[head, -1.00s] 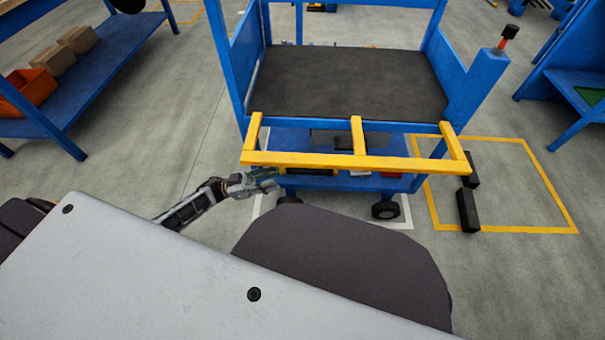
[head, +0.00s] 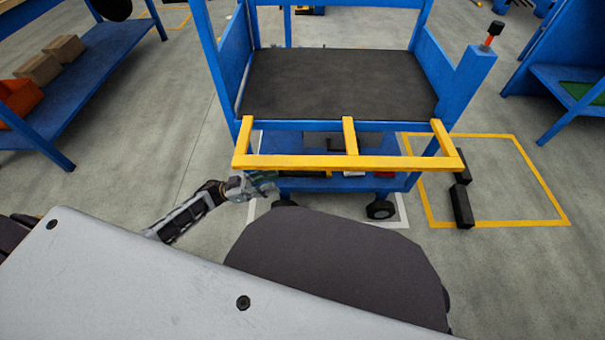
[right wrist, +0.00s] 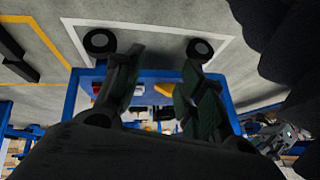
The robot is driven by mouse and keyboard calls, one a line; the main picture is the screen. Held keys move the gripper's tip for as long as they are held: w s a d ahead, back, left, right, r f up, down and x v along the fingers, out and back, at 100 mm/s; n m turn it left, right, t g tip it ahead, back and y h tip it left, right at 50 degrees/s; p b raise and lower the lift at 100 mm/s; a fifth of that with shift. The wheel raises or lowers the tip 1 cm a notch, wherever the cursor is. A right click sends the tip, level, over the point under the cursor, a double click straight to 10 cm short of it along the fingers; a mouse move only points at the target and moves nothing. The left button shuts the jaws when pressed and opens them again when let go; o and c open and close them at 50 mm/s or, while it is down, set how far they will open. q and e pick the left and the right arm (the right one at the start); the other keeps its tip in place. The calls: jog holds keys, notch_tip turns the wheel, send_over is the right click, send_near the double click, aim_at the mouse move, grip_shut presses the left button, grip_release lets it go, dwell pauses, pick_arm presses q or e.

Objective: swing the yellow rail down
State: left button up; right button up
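The yellow rail (head: 300,161) sticks out from the front of the blue cart (head: 462,88), at the height of its dark deck, as a long bar on three short arms. My left gripper (head: 264,183) is just below the rail's left part in the head view. Whether it touches the rail or is open cannot be told. My right gripper (right wrist: 158,85) shows in the right wrist view with its two dark fingers apart and nothing between them. The cart's lower shelf and wheels appear upside down beyond it. My right gripper is hidden in the head view.
A blue table (head: 85,92) with boxes stands at the left, another blue bench (head: 560,78) at the right. Black blocks (head: 462,206) lie by a yellow floor outline right of the cart.

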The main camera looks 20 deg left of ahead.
aim_at(297, 176)
pick_arm(q)
jog(key=b+x, duration=0.1)
jog(key=x, duration=0.8)
jog(key=shift+d, duration=0.35)
jog(key=shift+w+d+r, duration=0.2)
jog(key=shift+d, duration=0.3)
pick_arm(e)
jog(key=f, duration=0.3)
jog(key=shift+s+a, duration=0.15)
jog(key=shift+a, duration=0.05)
jog(key=shift+r+t, duration=0.1)
jog(key=shift+t, duration=0.2)
pick_arm(q)
jog(key=c, duration=0.4)
grip_shut()
pick_arm(e)
jog(key=shift+w+r, duration=0.15)
jog(key=shift+w, duration=0.2)
